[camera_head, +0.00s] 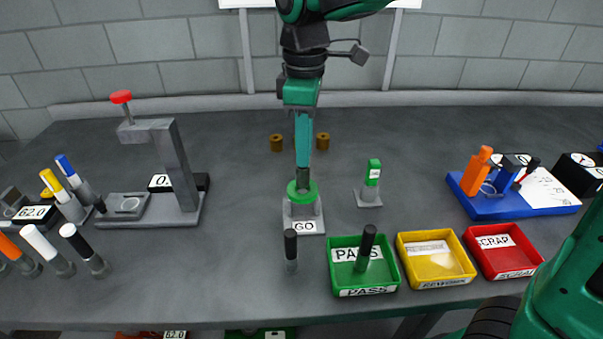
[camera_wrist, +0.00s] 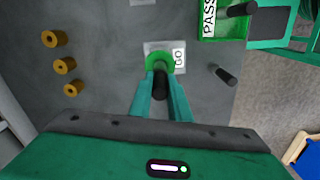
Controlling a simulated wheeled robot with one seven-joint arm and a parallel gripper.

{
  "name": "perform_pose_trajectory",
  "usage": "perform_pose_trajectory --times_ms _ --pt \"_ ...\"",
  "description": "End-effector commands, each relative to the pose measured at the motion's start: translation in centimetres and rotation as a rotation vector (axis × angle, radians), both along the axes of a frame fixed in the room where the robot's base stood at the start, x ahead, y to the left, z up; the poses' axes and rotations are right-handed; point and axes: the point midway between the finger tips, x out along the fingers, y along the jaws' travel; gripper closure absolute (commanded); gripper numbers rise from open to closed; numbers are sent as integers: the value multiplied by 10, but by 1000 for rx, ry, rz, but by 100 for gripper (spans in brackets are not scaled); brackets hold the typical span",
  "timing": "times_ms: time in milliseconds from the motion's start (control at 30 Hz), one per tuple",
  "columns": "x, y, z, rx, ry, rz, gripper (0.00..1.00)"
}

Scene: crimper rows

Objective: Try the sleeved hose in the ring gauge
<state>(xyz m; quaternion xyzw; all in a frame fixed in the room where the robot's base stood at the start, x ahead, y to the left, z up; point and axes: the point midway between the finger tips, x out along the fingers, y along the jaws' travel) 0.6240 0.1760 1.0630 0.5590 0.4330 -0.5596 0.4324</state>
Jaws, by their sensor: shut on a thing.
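My gripper (camera_head: 304,165) points straight down over the ring gauge, a green ring (camera_head: 292,188) on a grey base marked GO (camera_head: 290,226). My gripper is shut on a dark hose (camera_head: 306,180), which stands upright right at the ring's opening. In the wrist view the fingers (camera_wrist: 160,108) close on the dark hose (camera_wrist: 161,86), with the green ring (camera_wrist: 160,56) just past it. The fingers and ring hide the hose's lower end, so I cannot tell how far it is inside the ring. A sleeve on it is not clearly visible.
A black hose (camera_head: 290,250) stands in front of the gauge. Yellow REWORK (camera_head: 436,265) and red SCRAP (camera_head: 505,255) trays are to the right. A green-topped stand (camera_head: 370,198) is close right; a grey press (camera_head: 175,170) is left.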

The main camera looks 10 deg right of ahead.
Motion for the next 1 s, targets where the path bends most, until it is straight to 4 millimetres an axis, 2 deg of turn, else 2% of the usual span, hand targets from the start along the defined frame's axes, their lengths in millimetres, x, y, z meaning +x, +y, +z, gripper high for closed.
perform_pose_trajectory --times_ms 1000 --pt "0 0 35 2 -1 0 100"
